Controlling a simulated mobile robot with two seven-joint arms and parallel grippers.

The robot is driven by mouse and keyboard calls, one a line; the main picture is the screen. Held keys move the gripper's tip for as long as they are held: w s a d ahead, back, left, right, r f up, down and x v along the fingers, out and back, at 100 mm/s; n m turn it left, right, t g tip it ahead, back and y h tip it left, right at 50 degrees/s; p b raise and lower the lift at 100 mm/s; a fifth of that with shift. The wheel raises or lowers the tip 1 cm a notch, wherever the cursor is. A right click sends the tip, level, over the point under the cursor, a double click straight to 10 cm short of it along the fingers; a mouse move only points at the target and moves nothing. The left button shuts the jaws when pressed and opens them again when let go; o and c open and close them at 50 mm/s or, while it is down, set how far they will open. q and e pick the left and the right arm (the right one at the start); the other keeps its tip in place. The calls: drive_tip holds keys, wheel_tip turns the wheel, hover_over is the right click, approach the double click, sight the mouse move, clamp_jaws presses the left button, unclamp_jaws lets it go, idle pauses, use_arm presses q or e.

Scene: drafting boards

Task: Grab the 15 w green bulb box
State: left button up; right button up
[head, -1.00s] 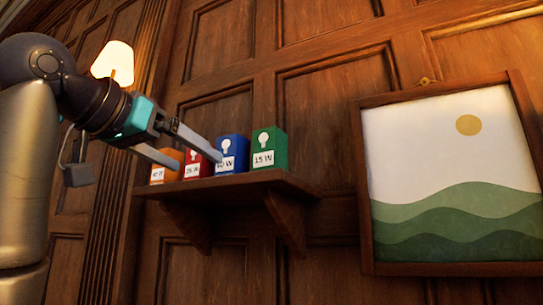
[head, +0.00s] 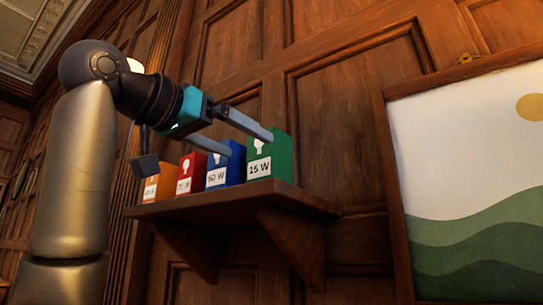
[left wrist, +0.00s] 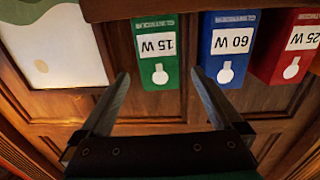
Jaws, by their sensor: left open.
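The green 15 W bulb box (head: 270,158) stands upright at the right end of the wall shelf. In the left wrist view it shows upside down (left wrist: 158,62), with a white label and bulb picture. My left gripper (head: 250,144) is open and empty, its two fingers pointing at the green box. In the left wrist view the fingertips (left wrist: 160,73) lie on either side of the box's lower picture edge. I cannot tell whether they are around it or still in front of it. My right gripper is not in view.
The blue 60 W box (left wrist: 228,50) stands close beside the green one, near one finger. A red box (head: 190,172) and an orange box (head: 159,184) follow to the left. The wooden shelf (head: 235,204) carries them. A framed landscape picture (head: 455,180) hangs to the right.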

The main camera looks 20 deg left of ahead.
sight(259, 151)
use_arm(q)
drive_tip(key=x, duration=0.3)
drive_tip(key=shift+p, duration=0.4)
drive_tip(key=p+x, duration=0.2)
drive_tip(key=x, duration=0.2)
drive_tip(key=shift+w+d, duration=0.2)
drive_tip(key=shift+w, duration=0.15)
drive_tip(key=shift+w+d+f+p, duration=0.1)
drive_tip(key=shift+w+d+p, duration=0.05)
drive_tip(key=shift+w+p, duration=0.2)
drive_tip(key=shift+s, duration=0.1)
drive_tip(key=c, duration=1.3)
drive_tip(key=shift+r, duration=5)
